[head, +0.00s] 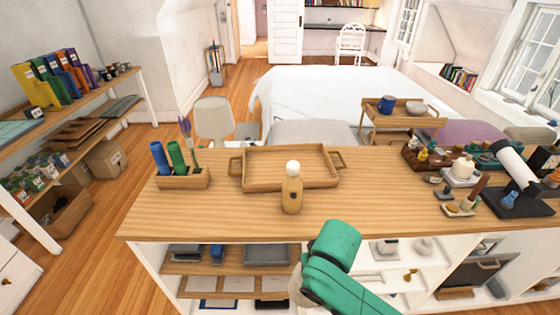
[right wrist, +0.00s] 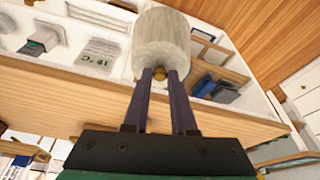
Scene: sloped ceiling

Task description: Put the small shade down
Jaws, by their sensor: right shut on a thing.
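The small shade (right wrist: 162,45) is a pale, off-white, rounded cylinder with a small brass-coloured knob at its near end. In the right wrist view my right gripper (right wrist: 165,76) is shut on it at the knob end, its two dark fingers close together. The shade is held out in front of the counter's open shelves. In the head view my green right arm (head: 338,250) reaches in from the bottom and hides most of the gripper. A pale edge (head: 296,286) shows just left of that arm, possibly the shade. My left gripper is not in view.
A larger lampshade (head: 214,117) stands behind the counter.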

